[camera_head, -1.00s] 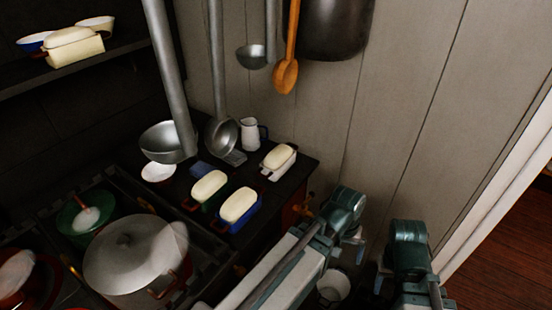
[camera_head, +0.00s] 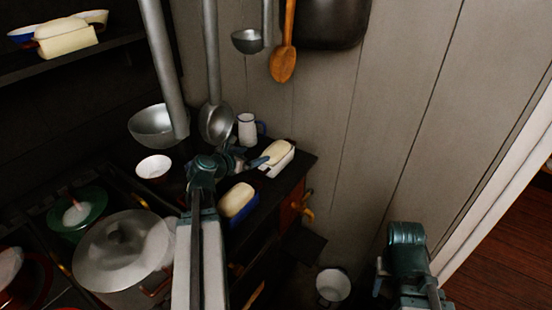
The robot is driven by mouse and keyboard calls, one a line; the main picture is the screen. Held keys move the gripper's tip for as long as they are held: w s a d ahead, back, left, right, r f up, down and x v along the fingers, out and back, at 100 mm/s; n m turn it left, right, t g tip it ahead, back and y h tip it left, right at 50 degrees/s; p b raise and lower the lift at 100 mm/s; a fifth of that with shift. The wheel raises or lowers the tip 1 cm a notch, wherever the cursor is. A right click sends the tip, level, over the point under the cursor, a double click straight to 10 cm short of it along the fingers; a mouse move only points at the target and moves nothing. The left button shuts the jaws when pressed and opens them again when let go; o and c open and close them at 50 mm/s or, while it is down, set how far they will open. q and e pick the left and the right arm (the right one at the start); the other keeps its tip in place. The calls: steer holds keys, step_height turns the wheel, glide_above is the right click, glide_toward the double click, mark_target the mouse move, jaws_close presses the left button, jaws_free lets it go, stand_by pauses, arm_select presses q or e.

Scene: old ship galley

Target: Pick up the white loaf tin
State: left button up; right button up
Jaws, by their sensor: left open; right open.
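The white loaf tin (camera_head: 284,166) stands near the back right corner of the dark worktop. A pale loaf (camera_head: 275,152) fills it. My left gripper (camera_head: 248,160) is open and empty just left of the tin, its fingers pointing right toward it. One fingertip overlaps the tin's left end in the picture; I cannot tell if they touch. My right gripper (camera_head: 379,284) is low on the right, away from the worktop, with its fingers only partly visible.
A blue loaf tin (camera_head: 243,211) with a loaf stands in front. A white jug (camera_head: 247,130) is behind my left gripper. A lidded pot (camera_head: 120,250) sits on the stove. A white bucket (camera_head: 333,285) is below.

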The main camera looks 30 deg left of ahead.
arm_select(q)
steer(key=b, duration=0.3)
glide_toward(275, 148)
steer(key=x, duration=0.4)
steer(key=shift+w+a+f, duration=0.15)
steer(key=shift+a, duration=0.1)
steer(key=shift+w+d+f, duration=0.1)
steer(key=shift+w+f, duration=0.05)
steer(key=shift+w, duration=0.4)
steer(key=shift+w, duration=0.1)
steer(key=x, duration=0.1)
steer(key=b+x, duration=0.1)
steer(key=x, duration=0.1)
steer(key=b+x, duration=0.1)
steer(key=x, duration=0.1)
steer(key=shift+d, duration=0.3)
steer(key=shift+c, duration=0.4)
jaws_close()
